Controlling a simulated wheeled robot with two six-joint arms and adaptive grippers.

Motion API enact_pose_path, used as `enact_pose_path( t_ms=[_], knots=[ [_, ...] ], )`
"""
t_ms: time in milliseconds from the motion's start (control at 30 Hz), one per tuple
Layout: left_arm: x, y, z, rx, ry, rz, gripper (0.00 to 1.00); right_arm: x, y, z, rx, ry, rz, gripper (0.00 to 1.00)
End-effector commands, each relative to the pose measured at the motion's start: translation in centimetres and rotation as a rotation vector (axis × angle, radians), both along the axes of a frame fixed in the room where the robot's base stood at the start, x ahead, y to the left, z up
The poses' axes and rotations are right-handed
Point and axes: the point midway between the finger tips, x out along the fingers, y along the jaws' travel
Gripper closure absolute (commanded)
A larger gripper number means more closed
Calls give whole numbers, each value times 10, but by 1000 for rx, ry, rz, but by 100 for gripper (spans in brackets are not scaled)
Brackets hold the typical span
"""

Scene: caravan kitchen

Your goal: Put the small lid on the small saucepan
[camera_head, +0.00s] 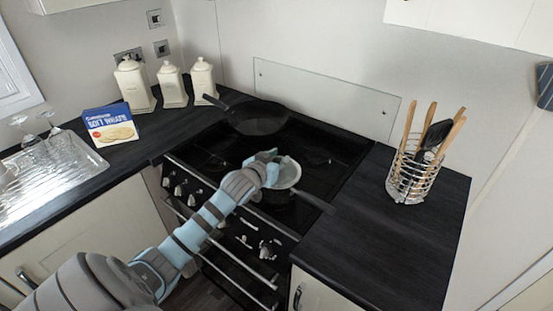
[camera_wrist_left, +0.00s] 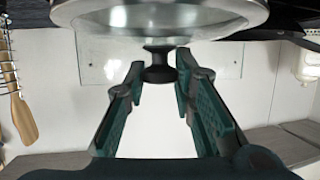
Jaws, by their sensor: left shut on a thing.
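The small lid (camera_head: 286,174) is pale and round, seen at the front right of the hob. My left gripper (camera_head: 270,163) is shut on the lid's dark knob (camera_wrist_left: 158,66). In the left wrist view the lid's pale rim (camera_wrist_left: 160,17) fills the top, and the knob sits between the two fingers (camera_wrist_left: 160,80). The small saucepan (camera_head: 274,198) is dark and stands on the front right of the hob, its handle (camera_head: 314,202) pointing right. The lid is over the saucepan and hides most of its opening. I cannot tell whether they touch. My right gripper is not in view.
A dark frying pan (camera_head: 260,119) is at the back of the hob (camera_head: 323,156). A wire utensil holder (camera_head: 410,184) stands on the right worktop (camera_head: 375,245). Cream canisters (camera_head: 172,86) and a blue box (camera_head: 110,125) stand at left, near glasses on the drainer (camera_head: 62,168).

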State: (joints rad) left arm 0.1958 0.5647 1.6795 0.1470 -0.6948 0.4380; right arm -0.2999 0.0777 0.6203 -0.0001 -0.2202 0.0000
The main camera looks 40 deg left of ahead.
Motion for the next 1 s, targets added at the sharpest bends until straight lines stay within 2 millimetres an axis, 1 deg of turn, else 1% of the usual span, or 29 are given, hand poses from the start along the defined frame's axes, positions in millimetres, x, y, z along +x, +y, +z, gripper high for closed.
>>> enact_pose_path(
  t_ms=[33, 100, 133, 467, 533, 667, 900, 1000],
  knots=[
    [0, 0, -1, 0, 1, 0, 72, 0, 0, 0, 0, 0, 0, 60],
    [0, 0, -1, 0, 1, 0, 60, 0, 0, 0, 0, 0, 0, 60],
    [0, 0, -1, 0, 0, 0, 56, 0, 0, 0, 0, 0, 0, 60],
    [0, 0, 2, 0, -1, 0, 56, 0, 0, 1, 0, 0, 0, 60],
    [-5, -1, 4, 1, 0, 0, 56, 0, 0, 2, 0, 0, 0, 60],
    [-27, -6, 13, 4, 2, -3, 56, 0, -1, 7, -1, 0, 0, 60],
    [-86, -20, 36, 5, 3, -5, 56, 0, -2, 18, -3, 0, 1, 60],
    [-102, -23, 42, 4, 4, -1, 56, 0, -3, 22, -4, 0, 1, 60]
  ],
)
